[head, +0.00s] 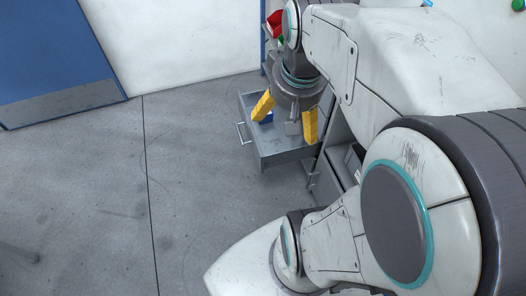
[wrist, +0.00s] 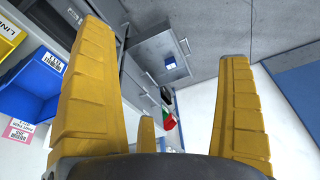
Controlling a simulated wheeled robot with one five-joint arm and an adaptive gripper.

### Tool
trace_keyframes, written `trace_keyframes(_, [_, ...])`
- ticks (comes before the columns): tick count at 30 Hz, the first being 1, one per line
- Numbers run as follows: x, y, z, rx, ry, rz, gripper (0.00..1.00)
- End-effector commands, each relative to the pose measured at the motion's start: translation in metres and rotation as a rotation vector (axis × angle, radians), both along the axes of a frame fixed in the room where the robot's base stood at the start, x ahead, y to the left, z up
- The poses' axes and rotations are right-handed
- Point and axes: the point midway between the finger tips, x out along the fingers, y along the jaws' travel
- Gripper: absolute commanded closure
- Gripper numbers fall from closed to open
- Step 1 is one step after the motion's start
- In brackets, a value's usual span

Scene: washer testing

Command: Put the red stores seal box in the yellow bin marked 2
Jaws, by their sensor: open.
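My gripper (head: 285,128) is open, its two yellow fingers spread over an open grey drawer (head: 281,158) in the head view. In the wrist view my gripper (wrist: 163,42) shows with nothing between its fingers. A yellow bin (wrist: 6,44) is cut off at the left edge of the wrist view; its label is only partly in view and I cannot read a 2 on it. A red item (wrist: 168,122) lies beyond the fingers beside something green; a red item (head: 275,20) also shows at the top of the head view. I cannot tell whether either is the red stores seal box.
A blue bin (wrist: 30,92) with a white label is beside the yellow bin. The open drawer holds a small blue-and-white item (wrist: 170,62). Grey cabinet drawers (wrist: 140,75) stand beside it. The floor (head: 90,200) at left is clear, with a blue door (head: 50,50) behind.

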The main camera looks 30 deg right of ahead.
Motion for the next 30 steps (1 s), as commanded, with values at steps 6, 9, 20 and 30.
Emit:
trace_keyframes(6, [-0.023,0.063,-0.011,-0.020,-0.045,0.274,0.05])
trace_keyframes(9, [-0.032,0.078,-0.016,-0.023,-0.060,0.349,0.05])
trace_keyframes(20, [-0.043,0.092,-0.022,-0.027,-0.074,0.435,0.05])
trace_keyframes(30, [-0.043,0.092,-0.021,-0.027,-0.074,0.432,0.05])
